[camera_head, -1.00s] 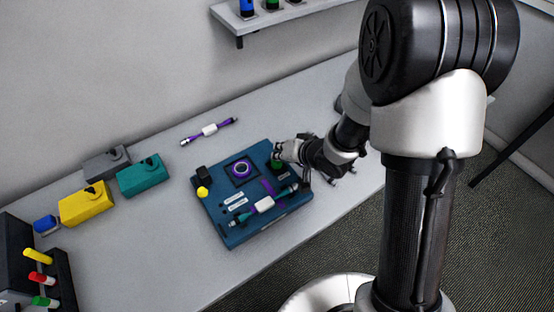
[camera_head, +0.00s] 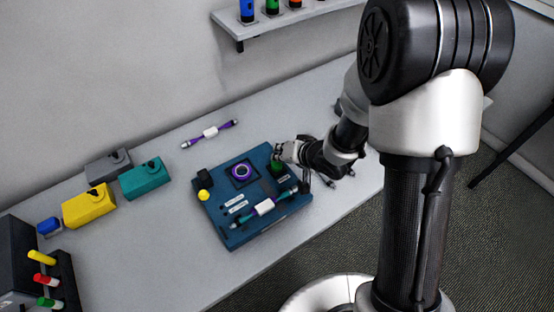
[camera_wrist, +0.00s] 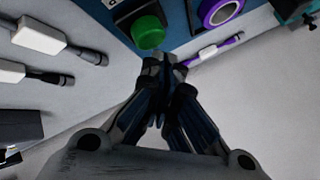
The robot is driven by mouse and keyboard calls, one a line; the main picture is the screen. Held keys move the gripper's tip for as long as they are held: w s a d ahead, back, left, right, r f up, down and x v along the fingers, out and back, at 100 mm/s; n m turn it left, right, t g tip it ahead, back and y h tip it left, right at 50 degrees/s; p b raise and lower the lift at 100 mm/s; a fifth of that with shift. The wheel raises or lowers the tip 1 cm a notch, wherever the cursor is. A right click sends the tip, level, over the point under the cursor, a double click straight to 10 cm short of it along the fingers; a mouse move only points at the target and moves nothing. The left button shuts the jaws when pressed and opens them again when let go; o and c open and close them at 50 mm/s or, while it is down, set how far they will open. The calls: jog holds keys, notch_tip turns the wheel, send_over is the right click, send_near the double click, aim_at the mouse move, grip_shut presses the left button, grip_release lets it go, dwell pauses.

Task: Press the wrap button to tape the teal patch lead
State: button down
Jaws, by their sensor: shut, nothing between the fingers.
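The teal patch lead (camera_head: 264,208) lies across the front of the blue station board (camera_head: 240,239), with a white label at its middle and purple bands beside the label. A green button (camera_head: 277,168) sits at the board's right side; it also shows in the wrist view (camera_wrist: 149,31). My gripper (camera_wrist: 165,60) is shut and empty, its fingertips close to the green button. I cannot tell whether they touch it. In the head view my gripper (camera_head: 280,157) partly covers the button. A purple tape roll (camera_head: 241,171) sits on the board.
A purple lead (camera_head: 210,132) lies behind the board. Yellow (camera_head: 89,206), teal (camera_head: 146,178) and grey (camera_head: 108,165) boxes stand at left. White-labelled leads (camera_wrist: 38,36) lie beside the board. A yellow knob (camera_head: 203,195) is at its left.

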jog(key=shift+r, duration=0.3)
notch_tip(320, 180, up, 6)
jog(key=p, duration=0.6)
jog(key=shift+p, duration=0.35)
dwell(0.5)
